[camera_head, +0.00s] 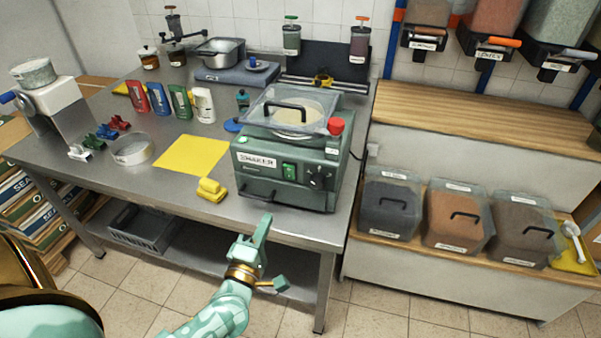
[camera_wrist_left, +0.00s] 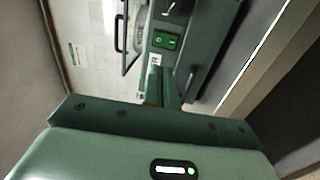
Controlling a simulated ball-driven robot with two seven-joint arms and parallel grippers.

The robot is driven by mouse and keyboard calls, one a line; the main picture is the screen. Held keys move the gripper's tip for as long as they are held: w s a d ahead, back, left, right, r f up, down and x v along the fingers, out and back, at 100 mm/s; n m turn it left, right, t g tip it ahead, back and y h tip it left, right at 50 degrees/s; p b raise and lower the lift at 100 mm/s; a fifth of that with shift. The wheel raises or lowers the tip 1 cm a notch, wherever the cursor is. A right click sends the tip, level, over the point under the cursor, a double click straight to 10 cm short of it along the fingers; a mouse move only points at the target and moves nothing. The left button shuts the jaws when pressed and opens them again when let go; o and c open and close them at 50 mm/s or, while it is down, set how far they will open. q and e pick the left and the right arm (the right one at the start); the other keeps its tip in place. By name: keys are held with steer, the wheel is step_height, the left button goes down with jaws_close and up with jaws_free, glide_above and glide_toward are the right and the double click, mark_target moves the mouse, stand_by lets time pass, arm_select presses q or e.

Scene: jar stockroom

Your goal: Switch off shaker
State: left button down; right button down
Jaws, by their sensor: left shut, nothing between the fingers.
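The shaker (camera_head: 285,165) is a dark green machine labelled SHAKER at the front right of the steel table. Its front has a green rocker switch (camera_head: 289,171) and dark knobs to the right of it. A clear lid with a black handle covers a round pan on top. The switch also shows in the left wrist view (camera_wrist_left: 165,40). My left gripper (camera_head: 266,222) is shut and empty, in front of and below the shaker's front face, apart from the switch in the head view. In the left wrist view its fingers point toward the switch panel. My right gripper is not in view.
A red button (camera_head: 336,126) sits at the shaker's upper right. A yellow block (camera_head: 210,188) and a yellow mat (camera_head: 192,155) lie to its left. Lidded bins (camera_head: 390,205) stand on a low shelf to the right. The floor in front of the table is open.

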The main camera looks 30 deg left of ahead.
arm_select(q)
steer(key=b, duration=0.1)
glide_toward(287, 170)
steer(key=shift+n, duration=0.3)
steer(key=x, duration=0.5)
steer(key=shift+w, duration=0.25)
steer(key=shift+w+a+r, duration=0.15)
steer(key=shift+w+r, duration=0.05)
steer(key=shift+w, duration=0.45)
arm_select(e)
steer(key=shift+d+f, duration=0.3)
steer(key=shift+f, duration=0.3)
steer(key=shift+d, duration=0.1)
